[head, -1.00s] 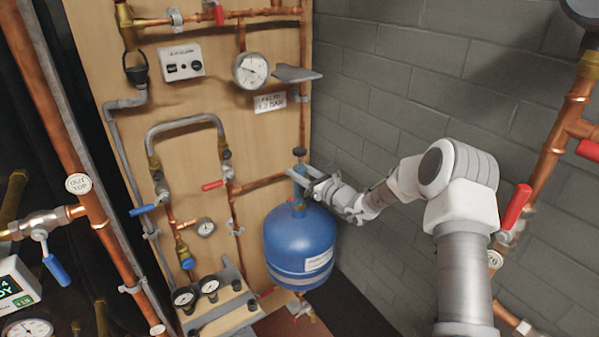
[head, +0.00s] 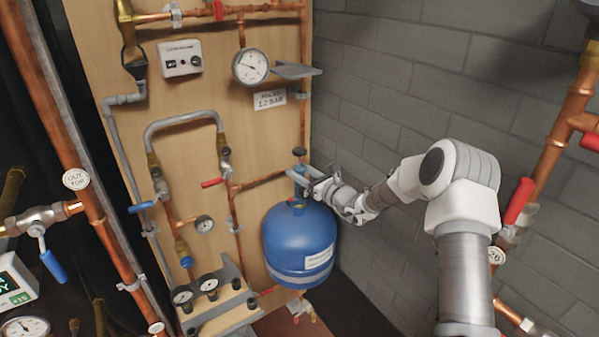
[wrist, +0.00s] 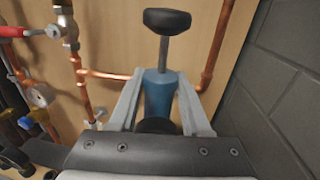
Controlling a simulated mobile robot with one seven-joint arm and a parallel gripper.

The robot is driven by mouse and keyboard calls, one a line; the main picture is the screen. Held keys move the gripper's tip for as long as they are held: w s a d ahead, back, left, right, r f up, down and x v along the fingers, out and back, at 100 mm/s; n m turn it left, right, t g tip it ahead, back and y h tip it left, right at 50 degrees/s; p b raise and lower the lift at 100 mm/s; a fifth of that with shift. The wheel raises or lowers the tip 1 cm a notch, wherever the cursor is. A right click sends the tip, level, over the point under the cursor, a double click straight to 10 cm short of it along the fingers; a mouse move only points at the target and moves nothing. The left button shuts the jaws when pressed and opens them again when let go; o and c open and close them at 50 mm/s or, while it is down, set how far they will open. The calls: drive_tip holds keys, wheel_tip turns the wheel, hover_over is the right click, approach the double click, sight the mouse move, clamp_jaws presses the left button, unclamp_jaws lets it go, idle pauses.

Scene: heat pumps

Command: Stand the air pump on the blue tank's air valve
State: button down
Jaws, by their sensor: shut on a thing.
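The air pump is a small blue cylinder with a rod and a black knob handle on top, and it shows in the wrist view (wrist: 158,92). My gripper (head: 304,175) is shut on the air pump, one finger on each side of its body, and holds it about upright. In the head view the pump (head: 300,187) is directly above the top of the blue tank (head: 300,245), partly hidden by my fingers. The tank's air valve is hidden there, and I cannot tell whether the pump touches it.
A wooden board (head: 270,115) with copper pipes, a round gauge (head: 250,66) and a grey shelf bracket (head: 296,71) stands behind the tank. A grey block wall (head: 400,90) is to the right. A small panel with dials (head: 215,300) is at the tank's lower left.

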drive_tip(key=shift+r, duration=0.1)
drive_tip(key=shift+c, duration=1.4)
unclamp_jaws()
drive_tip(key=shift+f, duration=0.2)
drive_tip(key=shift+v, duration=0.85)
drive_tip(key=p+v, duration=0.1)
drive_tip(key=v, duration=0.5)
drive_tip(key=shift+s+d, duration=0.3)
drive_tip(key=shift+r, duration=0.1)
